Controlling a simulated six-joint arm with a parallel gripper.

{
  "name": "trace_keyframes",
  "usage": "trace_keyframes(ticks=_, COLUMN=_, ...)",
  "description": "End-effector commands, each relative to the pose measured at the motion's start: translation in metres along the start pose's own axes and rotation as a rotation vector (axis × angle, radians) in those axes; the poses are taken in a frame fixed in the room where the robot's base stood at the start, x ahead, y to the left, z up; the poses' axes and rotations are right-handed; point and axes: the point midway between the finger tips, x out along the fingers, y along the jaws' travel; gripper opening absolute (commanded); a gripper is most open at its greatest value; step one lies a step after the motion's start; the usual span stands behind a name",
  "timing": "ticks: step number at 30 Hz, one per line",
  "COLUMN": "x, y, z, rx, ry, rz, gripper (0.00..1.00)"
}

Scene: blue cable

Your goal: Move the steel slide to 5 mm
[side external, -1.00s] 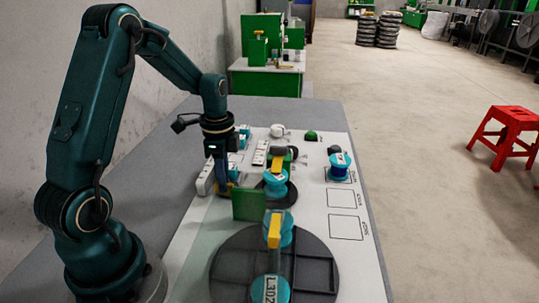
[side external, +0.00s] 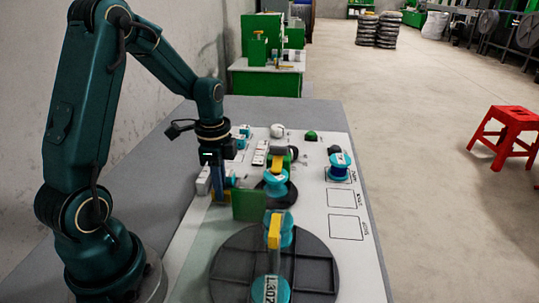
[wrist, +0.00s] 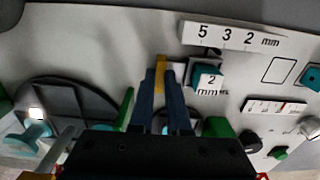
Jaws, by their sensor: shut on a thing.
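My gripper (side external: 218,190) points down at the left side of the white board. In the wrist view its dark fingers (wrist: 160,82) are closed together on a narrow yellow piece (wrist: 161,62). I cannot tell whether this piece belongs to the steel slide; no bare steel part shows clearly. To its right in the wrist view is a white scale block (wrist: 236,38) marked 5, 3, 2 mm; its 5 is nearest the fingers. A teal block (wrist: 207,75) with a "2 mm" label sits beside the scale, apart from the fingers. The scale block (side external: 203,182) also shows left of my gripper in the side view.
A green upright plate (side external: 249,205) stands just in front of my gripper. A large dark turntable (side external: 225,262) with teal spools is nearer the camera. A smaller spool stand (side external: 276,186) is to the right. The board's right side has empty marked squares (side external: 345,228).

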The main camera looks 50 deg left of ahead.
Motion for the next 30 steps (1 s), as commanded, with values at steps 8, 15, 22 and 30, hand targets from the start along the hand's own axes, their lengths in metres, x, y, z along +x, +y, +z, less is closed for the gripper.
trace_keyframes(ticks=8, x=-0.001, y=-0.001, z=0.0, rx=-0.001, ry=0.001, rz=-0.003, gripper=0.45)
trace_keyframes(ticks=15, x=-0.001, y=-0.001, z=0.0, rx=0.0, ry=0.001, rz=-0.002, gripper=0.45)
trace_keyframes(ticks=22, x=-0.027, y=-0.002, z=0.0, rx=0.0, ry=0.002, rz=-0.008, gripper=0.45)
trace_keyframes(ticks=30, x=-0.051, y=-0.001, z=0.0, rx=0.0, ry=0.001, rz=-0.004, gripper=0.45)
